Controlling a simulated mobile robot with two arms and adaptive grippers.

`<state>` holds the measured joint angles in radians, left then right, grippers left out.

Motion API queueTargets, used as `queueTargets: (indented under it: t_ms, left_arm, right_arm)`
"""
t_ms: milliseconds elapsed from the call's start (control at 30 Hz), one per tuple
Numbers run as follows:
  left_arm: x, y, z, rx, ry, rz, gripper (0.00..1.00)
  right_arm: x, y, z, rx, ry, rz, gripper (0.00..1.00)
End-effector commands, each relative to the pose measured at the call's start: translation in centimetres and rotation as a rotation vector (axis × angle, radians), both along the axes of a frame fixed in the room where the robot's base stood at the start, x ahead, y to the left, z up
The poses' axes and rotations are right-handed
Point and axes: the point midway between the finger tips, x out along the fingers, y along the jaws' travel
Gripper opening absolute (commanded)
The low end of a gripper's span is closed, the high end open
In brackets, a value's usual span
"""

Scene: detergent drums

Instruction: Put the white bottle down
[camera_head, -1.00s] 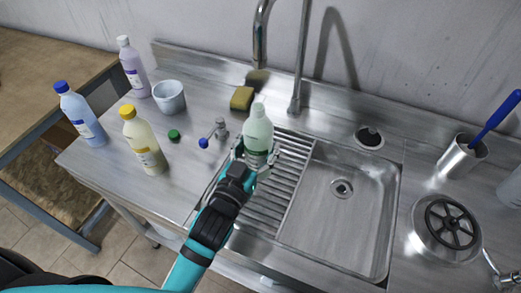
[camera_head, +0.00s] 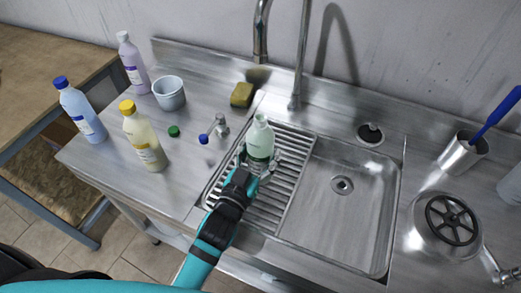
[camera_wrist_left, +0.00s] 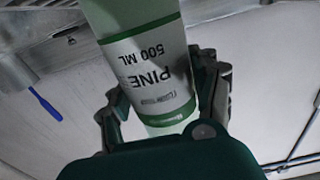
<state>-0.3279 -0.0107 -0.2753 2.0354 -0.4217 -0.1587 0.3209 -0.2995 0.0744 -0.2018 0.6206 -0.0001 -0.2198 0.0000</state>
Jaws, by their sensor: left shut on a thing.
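The white bottle (camera_head: 260,137), pale green-white with a labelled body, stands roughly upright over the ribbed drainboard (camera_head: 285,206) left of the sink basin. My left gripper (camera_head: 259,163) is shut on it, with fingers on both sides of its lower body. In the left wrist view the bottle (camera_wrist_left: 146,60) shows a "PINE 500 ML" label between the fingers of my left gripper (camera_wrist_left: 166,100). I cannot tell whether its base touches the ribs. My right gripper is not in view.
A green cap (camera_head: 174,131), a yellow-capped bottle (camera_head: 143,137) and a grey cup (camera_head: 168,93) stand further left. The sink basin (camera_head: 345,215) is empty.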

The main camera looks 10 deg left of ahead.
Motion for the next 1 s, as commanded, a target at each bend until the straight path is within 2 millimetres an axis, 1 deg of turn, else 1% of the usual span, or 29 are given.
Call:
queueTargets:
  t_ms: [33, 67, 200, 233, 467, 567, 633, 667, 733, 1000]
  left_arm:
    - [0.0, 0.0, -0.1, -0.001, -0.003, 0.000, 0.16]
    - [0.0, 0.0, -0.1, 0.000, 0.000, 0.000, 0.65]
    - [0.0, 0.0, -0.1, 0.000, 0.000, 0.000, 0.83]
    - [0.0, 0.0, -0.1, 0.000, 0.000, 0.000, 0.85]
    - [0.0, 0.0, -0.1, 0.001, 0.000, 0.000, 0.85]
    - [0.0, 0.0, 0.5, 0.001, -0.001, 0.000, 0.85]
    - [0.0, 0.0, 1.4, 0.003, -0.003, -0.001, 0.85]
    - [-0.4, 0.1, 1.0, 0.002, 0.002, 0.000, 0.85]
    - [-1.8, 0.4, 0.6, 0.001, 0.004, 0.000, 0.85]
    - [-7.9, 1.5, 0.6, 0.000, 0.005, 0.001, 0.85]
  right_arm:
    - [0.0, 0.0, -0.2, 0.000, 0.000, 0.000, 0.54]
    - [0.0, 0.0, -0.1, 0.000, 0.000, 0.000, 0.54]
    - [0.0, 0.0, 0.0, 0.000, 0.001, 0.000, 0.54]
    - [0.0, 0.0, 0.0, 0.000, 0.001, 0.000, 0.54]
    - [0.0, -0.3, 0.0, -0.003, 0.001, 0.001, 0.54]
    - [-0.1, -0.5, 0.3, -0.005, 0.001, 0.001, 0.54]
    - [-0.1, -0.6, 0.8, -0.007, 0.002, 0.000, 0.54]
    - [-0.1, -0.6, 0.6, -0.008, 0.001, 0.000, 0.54]
    - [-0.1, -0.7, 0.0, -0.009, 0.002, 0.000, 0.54]
    - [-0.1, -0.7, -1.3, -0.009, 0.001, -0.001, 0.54]
